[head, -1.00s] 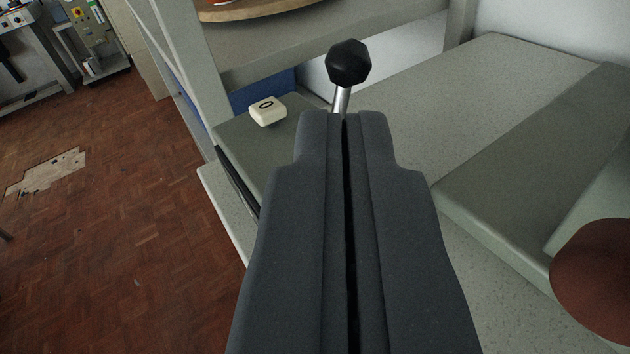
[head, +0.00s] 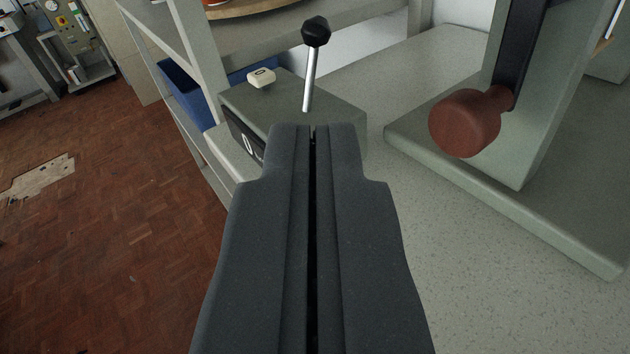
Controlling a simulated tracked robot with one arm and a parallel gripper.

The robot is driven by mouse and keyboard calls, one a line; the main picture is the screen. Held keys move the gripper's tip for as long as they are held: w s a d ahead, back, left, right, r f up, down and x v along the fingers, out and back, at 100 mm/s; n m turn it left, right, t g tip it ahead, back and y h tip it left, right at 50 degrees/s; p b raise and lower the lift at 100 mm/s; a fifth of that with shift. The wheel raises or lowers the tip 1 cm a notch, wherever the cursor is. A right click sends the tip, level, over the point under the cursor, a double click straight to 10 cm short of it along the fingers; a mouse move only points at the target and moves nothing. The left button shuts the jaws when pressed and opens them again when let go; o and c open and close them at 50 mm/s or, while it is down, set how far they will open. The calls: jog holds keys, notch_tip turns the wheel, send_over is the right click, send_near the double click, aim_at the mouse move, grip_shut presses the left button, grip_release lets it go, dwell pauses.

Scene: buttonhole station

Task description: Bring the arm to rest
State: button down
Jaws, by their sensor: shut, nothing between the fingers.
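My gripper (head: 312,130) fills the lower middle of the head view. Its two dark grey fingers are shut against each other with only a thin dark seam between them, and nothing is held. Just beyond the fingertips, in the picture, a grey box (head: 340,108) stands on the bench. A metal lever with a black knob (head: 316,31) rises from it, and a cream button marked with a ring (head: 261,78) sits on its top. The fingers hide part of the box's front. Whether they touch it I cannot tell.
A grey-green machine (head: 540,150) with a reddish-brown round handle (head: 466,124) stands on the speckled bench (head: 480,270) at right. A blue bin (head: 186,92) is behind the frame at left. Open parquet floor (head: 110,240) lies at left.

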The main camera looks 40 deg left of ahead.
jog(key=w+d+r+m+t+h, duration=0.1)
jog(key=d+r+h, duration=0.4)
jog(key=r, duration=0.7)
jog(key=w+d+r+m+t+h, duration=0.15)
jog(key=d+r+h, duration=0.25)
jog(key=d+r, duration=0.55)
jog(key=s+a+r+m, duration=0.1)
jog(key=s+a+r, duration=0.1)
jog(key=s+r, duration=0.7)
jog(key=s+a+r+m+h, duration=0.1)
jog(key=s+a+r+m, duration=0.1)
jog(key=s+r, duration=0.6)
notch_tip(320, 180, up, 7)
jog(key=shift+s+a+f+g, duration=0.1)
jog(key=shift+s+a+g, duration=0.35)
jog(key=shift+a, duration=0.15)
